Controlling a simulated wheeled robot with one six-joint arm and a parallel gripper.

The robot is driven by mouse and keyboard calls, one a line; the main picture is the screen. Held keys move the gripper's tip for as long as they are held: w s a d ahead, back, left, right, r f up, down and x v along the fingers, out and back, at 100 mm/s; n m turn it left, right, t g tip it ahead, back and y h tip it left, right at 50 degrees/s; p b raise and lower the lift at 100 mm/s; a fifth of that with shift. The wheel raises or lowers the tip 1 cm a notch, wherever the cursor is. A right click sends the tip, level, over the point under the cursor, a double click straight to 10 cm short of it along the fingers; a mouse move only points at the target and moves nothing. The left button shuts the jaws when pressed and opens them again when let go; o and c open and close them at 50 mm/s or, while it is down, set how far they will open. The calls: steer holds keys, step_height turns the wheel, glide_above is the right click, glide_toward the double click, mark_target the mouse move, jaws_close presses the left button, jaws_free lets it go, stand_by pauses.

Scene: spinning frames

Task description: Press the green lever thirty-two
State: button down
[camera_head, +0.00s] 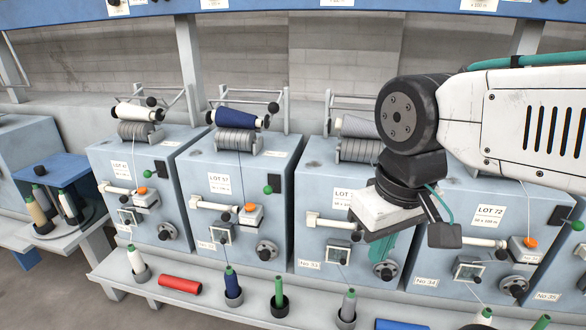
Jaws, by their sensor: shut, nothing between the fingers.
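My gripper (444,235) hangs to the right, in front of the machines near LOT 72. Its dark fingers look shut and empty, well apart from the lever. My arm hides part of the machine behind it.
Several spools stand on the front ledge, with a red tube (180,285) lying there. A blue rail (330,24) crosses above.

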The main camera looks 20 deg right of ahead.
steer(key=shift+d, duration=0.25)
steer(key=shift+w, duration=0.1)
steer(key=w+d+r+m+t, duration=0.1)
steer(key=w+m, duration=0.2)
steer(key=w, duration=1.3)
steer(key=w+d+r+m+t+y, duration=0.1)
steer(key=w+m, duration=0.3)
steer(key=w, duration=1.3)
steer(key=shift+r+t+y, duration=0.3)
steer(key=shift+r+t, duration=0.05)
steer(key=shift+t, duration=0.05)
steer(key=shift+d, duration=0.1)
steer(key=shift+w+f, duration=0.1)
steer(key=shift+f, duration=0.05)
glide_toward(268, 190)
steer(key=w+d+f, duration=0.1)
steer(key=d+f, duration=0.2)
steer(key=d, duration=0.1)
steer(key=w+a+f, duration=0.1)
steer(key=a+f, duration=0.1)
steer(key=f, duration=0.1)
steer(key=shift+w+a, duration=0.4)
